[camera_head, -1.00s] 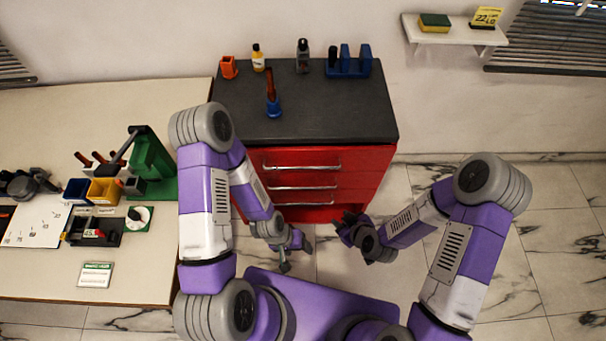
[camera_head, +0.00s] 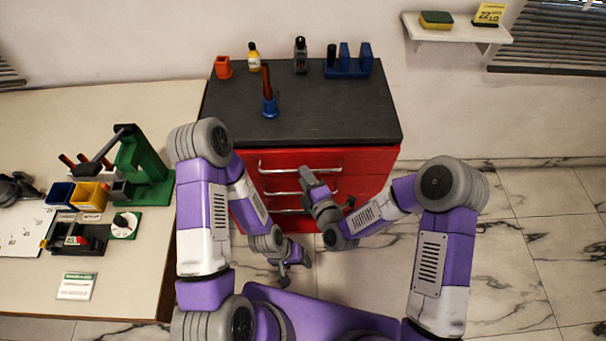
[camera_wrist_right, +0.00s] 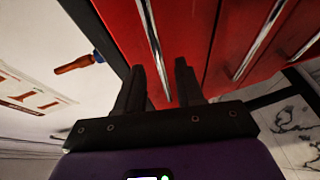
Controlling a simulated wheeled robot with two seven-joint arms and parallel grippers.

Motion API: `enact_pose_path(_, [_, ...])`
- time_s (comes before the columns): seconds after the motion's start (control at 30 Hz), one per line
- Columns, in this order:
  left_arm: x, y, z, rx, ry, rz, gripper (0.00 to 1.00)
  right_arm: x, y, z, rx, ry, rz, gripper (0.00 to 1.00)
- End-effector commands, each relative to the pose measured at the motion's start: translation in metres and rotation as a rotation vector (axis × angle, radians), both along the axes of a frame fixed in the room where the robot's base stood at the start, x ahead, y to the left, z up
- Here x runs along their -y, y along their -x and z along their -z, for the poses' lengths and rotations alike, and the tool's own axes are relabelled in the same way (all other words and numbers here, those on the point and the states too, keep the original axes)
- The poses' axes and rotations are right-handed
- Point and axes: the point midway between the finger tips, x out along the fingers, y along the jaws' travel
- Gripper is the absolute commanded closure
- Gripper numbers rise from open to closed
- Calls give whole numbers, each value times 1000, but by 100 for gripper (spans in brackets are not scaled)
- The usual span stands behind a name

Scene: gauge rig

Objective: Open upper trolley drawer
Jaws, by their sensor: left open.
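The red trolley has a dark grey top (camera_head: 300,112) and several drawers with metal bar handles. The upper drawer (camera_head: 365,160) looks shut, and its handle (camera_head: 285,170) runs across its front. In the right wrist view this handle (camera_wrist_right: 152,40) runs down between my fingers in the picture; I cannot tell whether they touch it. My right gripper (camera_head: 305,174) is at the right part of the upper handle, fingers apart (camera_wrist_right: 158,68) and empty. My left gripper (camera_head: 292,263) is open and empty, low in front of the trolley's left side.
An orange cup (camera_head: 223,67), bottles (camera_head: 254,56) and a blue rack (camera_head: 347,68) stand on the trolley top, with an orange-handled tool in a blue holder (camera_head: 269,105). A workbench (camera_head: 130,270) is at the left. Marble floor (camera_head: 530,260) is free at the right.

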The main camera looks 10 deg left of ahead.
Motion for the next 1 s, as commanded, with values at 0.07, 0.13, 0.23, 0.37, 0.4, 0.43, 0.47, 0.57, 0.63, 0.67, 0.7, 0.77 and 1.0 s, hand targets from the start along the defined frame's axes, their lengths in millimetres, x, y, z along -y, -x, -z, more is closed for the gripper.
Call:
enact_pose_path(0.07, [0,0,3,0,0,0,36,-6,-8,3,0,-1,1,63])
enact_pose_path(0.13, [0,0,4,0,0,0,36,-10,-13,4,-1,-1,1,63])
enact_pose_path(0.23, [0,0,4,0,0,0,36,-13,-17,5,-1,0,1,63])
enact_pose_path(0.37, [0,0,4,0,0,0,36,-14,-18,5,-2,1,1,63])
enact_pose_path(0.4, [0,0,4,0,0,0,36,-14,-18,5,-2,1,1,63])
enact_pose_path(0.43, [0,0,4,0,0,0,36,-14,-18,5,-2,1,1,63])
enact_pose_path(0.47, [0,0,4,0,0,0,36,-14,-18,5,-2,1,1,63])
enact_pose_path(0.57, [0,0,4,0,0,0,36,-14,-18,5,-2,1,1,70])
enact_pose_path(0.63, [0,0,4,0,0,0,36,-14,-18,5,-2,1,1,81])
enact_pose_path(0.67, [0,0,4,0,0,0,36,-14,-18,5,-2,1,1,86])
enact_pose_path(0.7, [0,0,4,0,0,0,36,-14,-18,5,-2,1,1,92])
enact_pose_path(0.77, [0,0,4,0,0,0,36,-14,-18,5,-2,1,1,100])
enact_pose_path(1.0, [0,0,4,0,0,0,36,-13,-18,5,-2,1,1,100])
